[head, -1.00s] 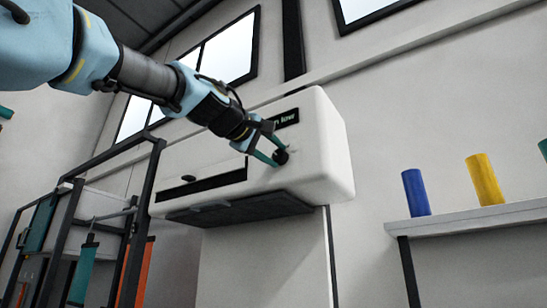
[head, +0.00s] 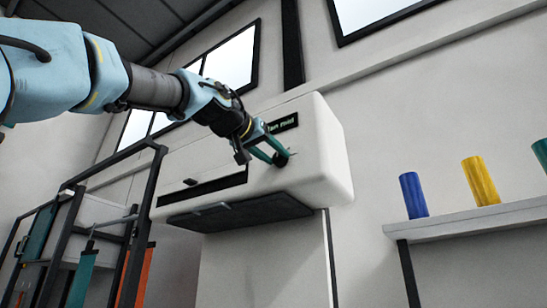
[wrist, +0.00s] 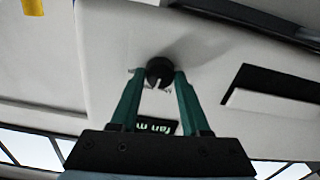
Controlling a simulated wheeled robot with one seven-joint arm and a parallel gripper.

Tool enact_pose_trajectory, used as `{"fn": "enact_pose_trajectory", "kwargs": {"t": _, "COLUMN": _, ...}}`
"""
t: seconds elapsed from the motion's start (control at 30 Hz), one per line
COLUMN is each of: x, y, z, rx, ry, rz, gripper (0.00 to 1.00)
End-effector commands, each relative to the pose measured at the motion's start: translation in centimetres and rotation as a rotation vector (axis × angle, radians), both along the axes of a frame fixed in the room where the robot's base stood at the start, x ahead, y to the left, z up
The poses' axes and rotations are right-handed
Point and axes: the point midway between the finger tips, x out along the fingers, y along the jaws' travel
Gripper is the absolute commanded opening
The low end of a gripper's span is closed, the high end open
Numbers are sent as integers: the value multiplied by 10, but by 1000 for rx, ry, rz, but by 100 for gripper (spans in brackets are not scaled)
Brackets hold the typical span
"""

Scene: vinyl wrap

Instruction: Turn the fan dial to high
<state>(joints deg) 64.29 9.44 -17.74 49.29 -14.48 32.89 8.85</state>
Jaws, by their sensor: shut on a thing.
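The fan dial (head: 281,159) is a small black round knob on the front of a white wall-mounted hood (head: 325,150). It also shows in the wrist view (wrist: 159,70). My gripper (head: 277,153) has its two green fingers closed on the dial, one on each side. In the wrist view the fingertips (wrist: 158,80) flank the knob. A black display (head: 283,125) above the dial reads "fan" and a word that looks like "mid". In the wrist view the display is upside down and partly hidden by my fingers.
A dark slot (head: 203,187) and a dark underside panel (head: 240,213) are on the hood. A shelf (head: 470,222) at right holds blue (head: 413,195) and yellow (head: 481,181) rolls. A black-framed rack (head: 132,215) stands at left.

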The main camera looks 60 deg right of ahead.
Motion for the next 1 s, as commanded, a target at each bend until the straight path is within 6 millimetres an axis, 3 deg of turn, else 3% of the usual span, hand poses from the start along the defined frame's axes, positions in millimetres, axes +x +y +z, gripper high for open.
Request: {"fn": "enact_pose_trajectory", "kwargs": {"t": 1.0, "x": 1, "y": -1, "z": -3, "rx": 11, "ry": -937, "rz": -1, "gripper": 0}}
